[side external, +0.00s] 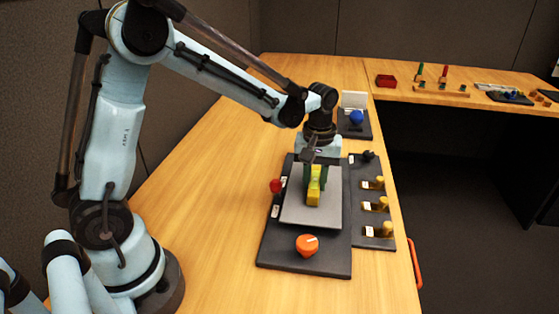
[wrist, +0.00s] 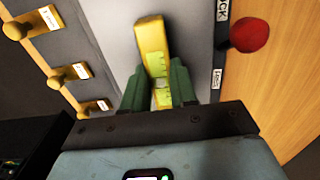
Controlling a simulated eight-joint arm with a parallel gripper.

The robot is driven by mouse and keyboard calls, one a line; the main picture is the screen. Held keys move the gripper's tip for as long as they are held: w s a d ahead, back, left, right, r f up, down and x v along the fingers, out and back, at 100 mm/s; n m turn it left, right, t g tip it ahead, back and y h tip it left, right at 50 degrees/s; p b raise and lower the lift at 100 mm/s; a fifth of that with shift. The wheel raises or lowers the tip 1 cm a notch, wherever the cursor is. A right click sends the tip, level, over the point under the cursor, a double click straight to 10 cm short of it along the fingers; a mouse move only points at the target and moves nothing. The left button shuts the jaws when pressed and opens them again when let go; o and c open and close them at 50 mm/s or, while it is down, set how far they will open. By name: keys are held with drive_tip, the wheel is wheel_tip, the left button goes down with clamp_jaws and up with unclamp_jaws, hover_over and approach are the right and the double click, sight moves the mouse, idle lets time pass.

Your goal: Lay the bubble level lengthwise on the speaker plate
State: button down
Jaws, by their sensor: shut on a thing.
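The bubble level is a yellow bar (side external: 314,190) with a yellow-green vial section; it also shows in the wrist view (wrist: 152,42). My gripper (side external: 315,172) is shut on it, with the green fingers (wrist: 162,85) on both sides of its vial section. The speaker plate appears to be the light grey square plate (side external: 297,212) on the dark panel, under the level; its grey surface also shows in the wrist view (wrist: 107,28). The level lies over this plate, its long side running roughly toward the orange knob. I cannot tell whether it touches the plate.
An orange knob (side external: 306,244) is on the panel's near part. A red ball knob (side external: 275,186) is at its left. Several yellow knobs sit on a dark strip (side external: 374,242) at right. A blue ball (side external: 356,117) stands behind. Bare wooden table lies at left.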

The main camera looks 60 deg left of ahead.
drive_tip(key=c, duration=0.8)
unclamp_jaws()
drive_tip(key=shift+r, duration=0.15)
wheel_tip(320, 180, up, 12)
drive_tip(key=s+f+m+t, duration=0.4)
drive_tip(key=s+m+t, duration=0.3)
drive_tip(key=s, duration=0.5)
drive_tip(key=shift+d+m, duration=0.35)
drive_tip(key=shift+m, duration=0.65)
